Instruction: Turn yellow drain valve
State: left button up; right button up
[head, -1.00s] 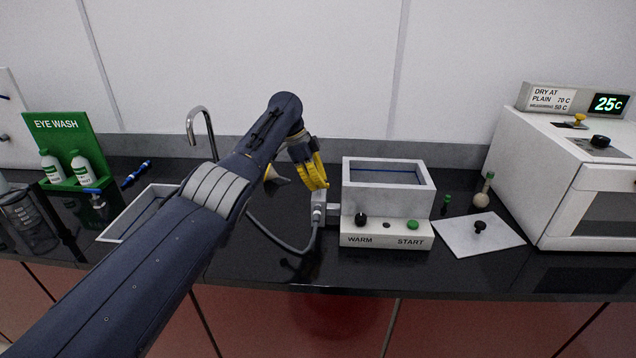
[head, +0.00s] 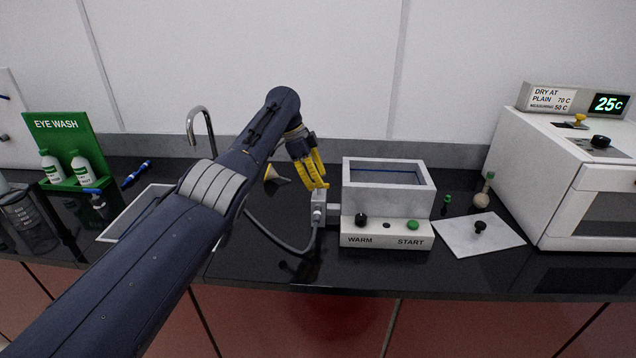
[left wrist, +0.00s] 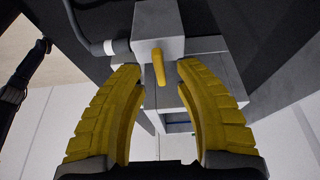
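The yellow drain valve handle (left wrist: 158,68) shows in the left wrist view on a grey valve block (left wrist: 158,25). The block also shows in the head view (head: 319,208), at the left side of the white bath (head: 388,203); the handle cannot be made out there. My left gripper (head: 319,186) has yellow fingers and is just above the block. In the left wrist view its fingers (left wrist: 158,72) are spread, with one on each side of the handle and gaps between. It holds nothing. My right gripper is not in view.
A grey hose (head: 285,245) runs from the block across the black counter. A sink (head: 135,212) with a tall faucet (head: 203,125) is to the left. A yellow funnel-like thing (head: 275,175) stands behind the arm. A white oven (head: 570,180) is at the right.

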pick_arm(q)
jog(key=v, duration=1)
jog(key=shift+r, duration=0.3)
jog(key=shift+a, duration=0.1)
